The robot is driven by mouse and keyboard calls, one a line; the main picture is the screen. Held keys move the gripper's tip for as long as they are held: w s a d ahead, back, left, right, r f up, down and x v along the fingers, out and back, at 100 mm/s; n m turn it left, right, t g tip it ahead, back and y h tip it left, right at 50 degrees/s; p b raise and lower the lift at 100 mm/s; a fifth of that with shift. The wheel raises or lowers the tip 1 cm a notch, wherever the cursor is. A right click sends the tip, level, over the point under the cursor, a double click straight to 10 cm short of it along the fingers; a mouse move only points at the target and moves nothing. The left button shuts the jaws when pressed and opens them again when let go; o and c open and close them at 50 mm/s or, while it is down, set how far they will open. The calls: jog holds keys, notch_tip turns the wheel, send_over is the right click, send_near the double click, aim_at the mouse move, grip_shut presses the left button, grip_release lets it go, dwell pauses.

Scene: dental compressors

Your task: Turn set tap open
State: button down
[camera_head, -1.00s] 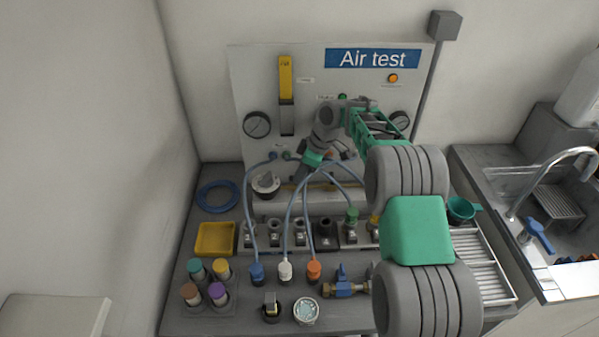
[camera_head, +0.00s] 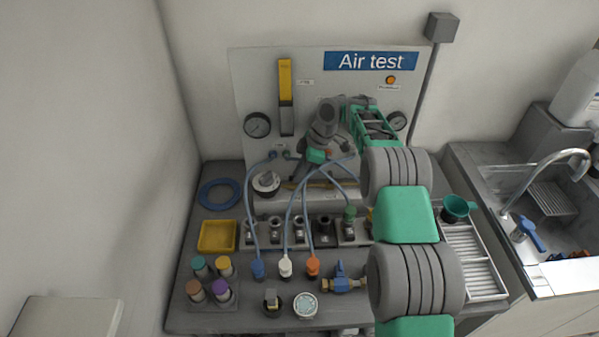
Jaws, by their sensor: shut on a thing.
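My gripper (camera_head: 303,168) is at the lower middle of the Air test panel (camera_head: 262,92), small and partly behind my wrist. It is shut on a small part there, which I take to be the set tap. The tap's handle is mostly hidden by the gripper and wrist, so its angle cannot be told. Small blue hose fittings (camera_head: 273,155) sit on the panel just left of the gripper.
Blue hoses (camera_head: 250,215) arch from the panel close below my gripper to coloured plugs (camera_head: 285,267) on the bench. A yellow tray (camera_head: 217,236) lies left; a sink (camera_head: 545,200) is at right.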

jog(key=c, duration=1.4)
grip_release()
jog(key=shift+c, duration=0.2)
jog(key=p+v, duration=0.2)
jog(key=v, duration=0.5)
jog(key=shift+d+r, duration=0.2)
jog(key=shift+r, duration=0.15)
